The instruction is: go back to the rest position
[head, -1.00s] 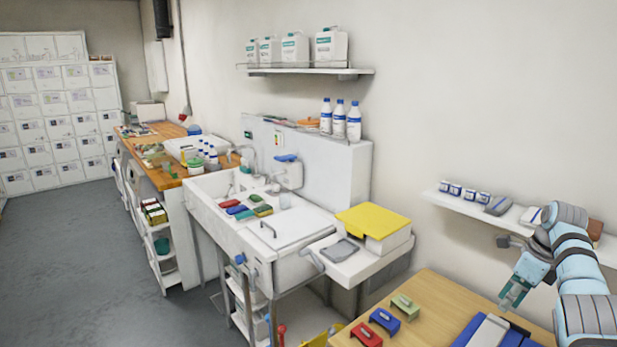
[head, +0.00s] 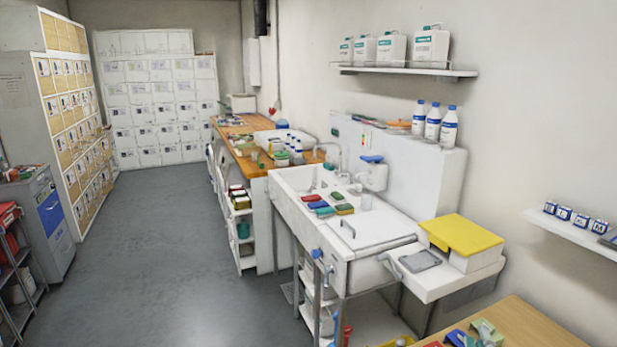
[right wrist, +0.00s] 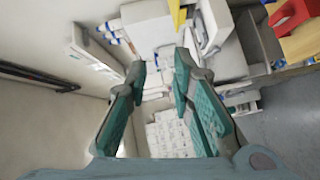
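My right gripper (right wrist: 160,70) shows in the right wrist view, with its two teal fingers apart and nothing between them. White fixtures and the white lockers lie beyond the fingers, some distance off. In the head view the right arm's links are out of frame. A small teal patch shows at the bottom edge among the blocks, and I cannot tell whether it is a fingertip. My left gripper is in neither view.
A wooden table (head: 545,327) with a green block (head: 487,329) is at the bottom right. A white sink unit (head: 385,238) and a yellow-lidded box (head: 462,235) stand behind it. A wall shelf (head: 570,227) is at right. Open grey floor (head: 170,260) lies left.

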